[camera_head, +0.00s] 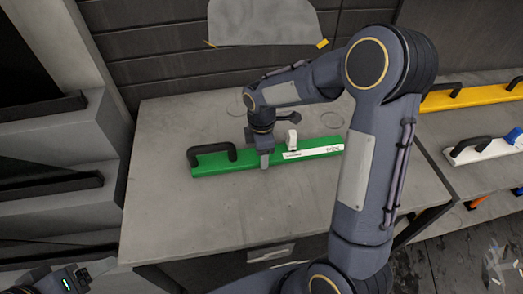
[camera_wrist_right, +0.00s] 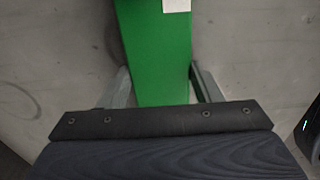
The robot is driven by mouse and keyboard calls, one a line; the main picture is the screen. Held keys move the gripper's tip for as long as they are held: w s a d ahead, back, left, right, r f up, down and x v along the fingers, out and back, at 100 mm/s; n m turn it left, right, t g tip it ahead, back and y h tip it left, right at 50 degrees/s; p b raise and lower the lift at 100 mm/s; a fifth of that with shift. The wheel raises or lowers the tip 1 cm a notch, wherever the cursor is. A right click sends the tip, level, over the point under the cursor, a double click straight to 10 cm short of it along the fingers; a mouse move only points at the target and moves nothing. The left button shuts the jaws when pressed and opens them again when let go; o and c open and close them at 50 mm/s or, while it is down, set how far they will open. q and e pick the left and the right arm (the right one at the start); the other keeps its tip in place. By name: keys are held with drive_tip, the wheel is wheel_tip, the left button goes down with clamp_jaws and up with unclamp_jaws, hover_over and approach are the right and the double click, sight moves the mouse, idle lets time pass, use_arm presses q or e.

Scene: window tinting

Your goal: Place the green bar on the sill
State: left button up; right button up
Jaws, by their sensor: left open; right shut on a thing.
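The green bar (camera_head: 225,168) is long, with a black handle at its left end and a white label and a small white part toward its right. It lies on the grey worktop (camera_head: 170,220). My right gripper (camera_head: 265,160) is over the bar's middle and shut on it. In the right wrist view, its fingers (camera_wrist_right: 160,88) stand on both sides of the green bar (camera_wrist_right: 152,50). My left gripper (camera_head: 75,282) is open at the bottom left corner, away from the bar. I cannot tell which surface is the sill.
A yellow bar (camera_head: 470,97) and a white bar (camera_head: 480,150) with black handles lie on a shelf at the right. Grey stepped ledges (camera_head: 70,140) stand at the left. A pale curved sheet (camera_head: 265,22) is on the back wall. The worktop's front left is clear.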

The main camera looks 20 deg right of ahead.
drive_tip(key=o, duration=1.1)
drive_tip(key=shift+f, duration=0.2)
drive_tip(key=o, duration=0.5)
drive_tip(key=shift+r, duration=0.1)
